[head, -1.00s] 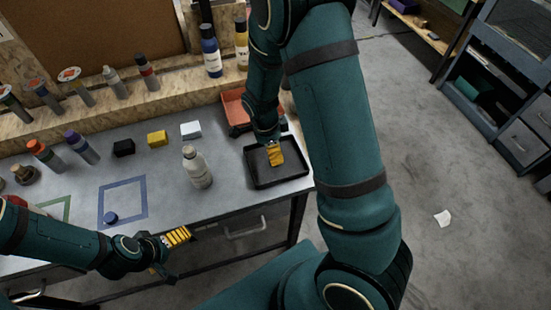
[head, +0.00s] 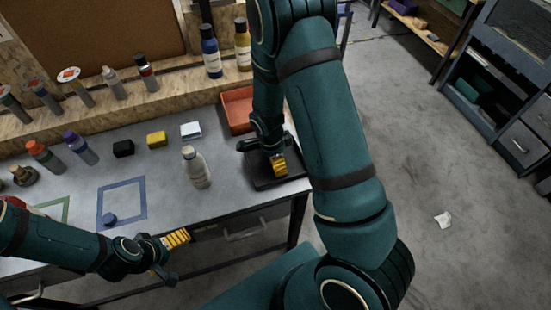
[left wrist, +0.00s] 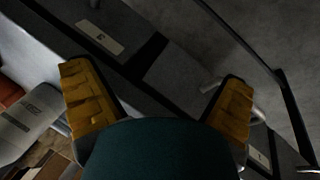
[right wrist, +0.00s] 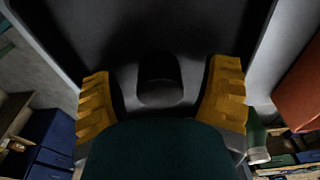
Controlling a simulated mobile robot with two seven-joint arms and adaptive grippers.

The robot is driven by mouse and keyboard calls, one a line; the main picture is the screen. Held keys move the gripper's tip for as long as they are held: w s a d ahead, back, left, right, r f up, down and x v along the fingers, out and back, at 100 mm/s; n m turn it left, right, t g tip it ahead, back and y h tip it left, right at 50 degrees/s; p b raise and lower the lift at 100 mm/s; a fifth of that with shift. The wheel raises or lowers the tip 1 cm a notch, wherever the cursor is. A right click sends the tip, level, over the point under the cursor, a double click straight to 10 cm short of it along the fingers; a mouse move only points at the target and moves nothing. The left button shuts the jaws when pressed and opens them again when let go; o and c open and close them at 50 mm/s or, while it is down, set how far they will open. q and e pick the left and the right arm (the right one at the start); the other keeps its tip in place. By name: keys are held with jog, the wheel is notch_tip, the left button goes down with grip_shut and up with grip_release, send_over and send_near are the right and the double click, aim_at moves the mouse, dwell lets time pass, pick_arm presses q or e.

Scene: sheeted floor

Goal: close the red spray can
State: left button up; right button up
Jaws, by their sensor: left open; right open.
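A can with a red-orange top (head: 43,155) stands upright at the left of the table; whether it is the red spray can, and whether its top is a cap, is too small to tell. A red object (head: 13,202) lies partly hidden behind my left arm. My left gripper (head: 177,251) is open and empty at the table's front edge; its spread fingers show in the left wrist view (left wrist: 160,105). My right gripper (head: 279,165) is open above the black tray (head: 262,184). In the right wrist view, a dark rounded shape (right wrist: 160,78) lies between its fingers, either an object or a shadow.
A white bottle (head: 197,168) stands left of the tray. An orange bin (head: 238,108) and a shelf of bottles are behind.

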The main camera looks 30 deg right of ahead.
jog(key=c, duration=0.8)
jog(key=shift+c, duration=0.2)
jog(key=shift+r, duration=0.1)
notch_tip(320, 180, up, 10)
jog(key=shift+p, duration=0.7)
pick_arm(q)
jog(key=shift+r, duration=0.75)
jog(key=shift+c, duration=0.3)
